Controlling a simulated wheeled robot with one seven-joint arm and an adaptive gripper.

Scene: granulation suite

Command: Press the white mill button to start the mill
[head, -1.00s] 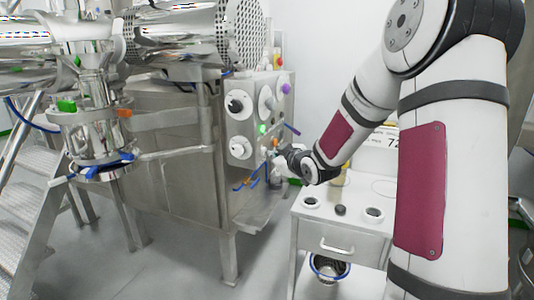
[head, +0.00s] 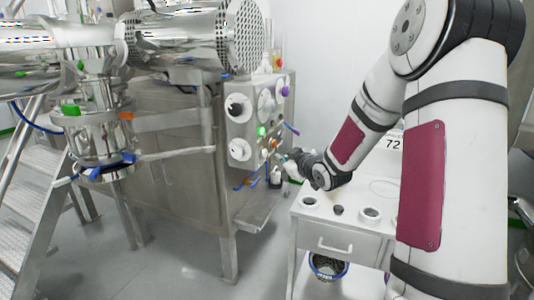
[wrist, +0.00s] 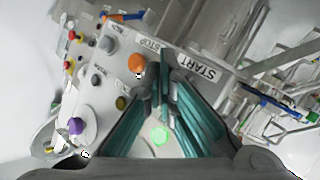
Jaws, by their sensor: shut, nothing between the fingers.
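The control panel (head: 252,122) is on the end of the steel machine. In the wrist view it carries an orange button (wrist: 137,63), a lit green button (wrist: 160,137), a purple knob (wrist: 76,127) and a grey round knob (wrist: 108,44). STOP (wrist: 148,45) and START (wrist: 197,67) labels show near the fingertips. I cannot pick out the white mill button for certain; the fingers cover part of the panel by START. My gripper (wrist: 163,85) is shut and empty, its teal-padded fingers pointing at the panel. In the head view my gripper (head: 284,157) is just right of the panel's lower edge.
A white cabinet (head: 335,243) with a drawer stands below my forearm, with a display reading 72 (head: 392,144) behind it. A metal bowl (head: 328,266) sits under the drawer. Metal steps (head: 40,200) are at the left. Open floor lies in front of the machine.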

